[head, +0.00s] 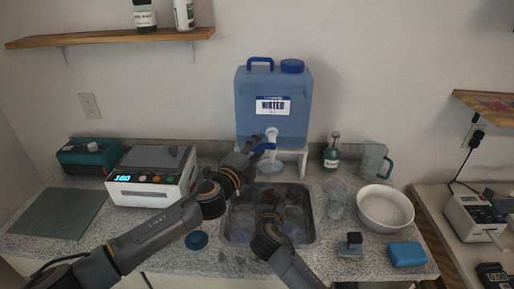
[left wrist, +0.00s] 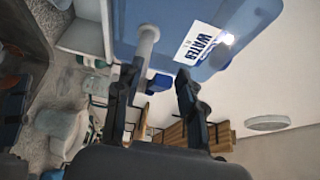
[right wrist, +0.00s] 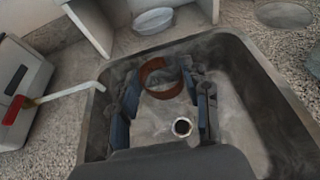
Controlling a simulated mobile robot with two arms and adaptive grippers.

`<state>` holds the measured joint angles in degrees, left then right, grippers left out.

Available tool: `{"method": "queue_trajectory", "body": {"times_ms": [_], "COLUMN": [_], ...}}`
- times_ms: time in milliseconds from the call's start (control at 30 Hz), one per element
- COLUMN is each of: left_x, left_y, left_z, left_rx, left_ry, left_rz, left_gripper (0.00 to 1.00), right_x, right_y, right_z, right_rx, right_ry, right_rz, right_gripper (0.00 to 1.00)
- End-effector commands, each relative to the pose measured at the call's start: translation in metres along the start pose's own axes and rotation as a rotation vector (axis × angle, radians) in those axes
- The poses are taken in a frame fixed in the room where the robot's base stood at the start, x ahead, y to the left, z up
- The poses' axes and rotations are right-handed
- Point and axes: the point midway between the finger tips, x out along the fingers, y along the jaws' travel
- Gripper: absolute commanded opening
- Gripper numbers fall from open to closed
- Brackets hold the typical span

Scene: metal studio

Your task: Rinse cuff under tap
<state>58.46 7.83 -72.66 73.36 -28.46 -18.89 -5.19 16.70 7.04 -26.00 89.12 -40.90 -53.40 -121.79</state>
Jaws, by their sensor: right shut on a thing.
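The cuff (right wrist: 147,70) is a copper-brown open ring in the right wrist view, between the fingers of my right gripper (right wrist: 166,88). My right gripper (head: 272,198) is shut on it, low over the sink (head: 314,228); the cuff is hard to make out in the head view. The tap (head: 272,134) has a white spout and blue lever (head: 264,148), at the front of the blue water container (head: 290,118). My left gripper (head: 250,150) is open close to the tap; the blue lever (left wrist: 160,83) shows between its fingers (left wrist: 158,88). I see no clear water stream.
A white machine (head: 150,180) stands left of the sink. A glass (head: 336,200), white bowl (head: 385,207), blue sponge (head: 407,254) and green bottle (head: 332,154) stand to the right. The drain (right wrist: 181,127) shows below my right gripper. A dark mat (head: 60,213) lies far left.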

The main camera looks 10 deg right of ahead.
Motion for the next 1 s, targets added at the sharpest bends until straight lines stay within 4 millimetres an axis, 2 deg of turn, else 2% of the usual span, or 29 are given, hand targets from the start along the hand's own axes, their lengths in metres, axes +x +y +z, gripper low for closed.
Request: {"method": "queue_trajectory", "body": {"times_ms": [300, 367, 500, 767, 1000], "left_x": [0.0023, 0.0022, 0.0021, 0.0032, 0.0091], "left_y": [0.0, 0.0, 0.0001, 0.0005, 0.0003], "left_z": [0.0005, 0.0005, 0.0004, 0.0019, 0.0068], "left_rx": [0.0, 0.0, 0.0, 0.001, 0.002], "left_ry": [-0.001, -0.001, -0.001, 0.018, 0.164], "left_rz": [0.0, 0.0, 0.0, 0.002, 0.002], "left_gripper": [0.4, 0.29, 0.01, 0.0, 0.0], "right_x": [0.0, 0.0, 0.0, 0.0, 0.0], "right_y": [0.0001, 0.0001, 0.0001, 0.0001, 0.0001], "right_z": [0.0002, 0.0002, 0.0002, 0.0002, 0.0002], "right_rx": [0.0, 0.0, 0.0, 0.0, 0.0], "right_ry": [0.0, 0.0, 0.0, 0.0, 0.0], "right_rz": [0.0, 0.0, 0.0, 0.0, 0.0], "right_gripper": [0.22, 0.22, 0.22, 0.22, 0.22]}}
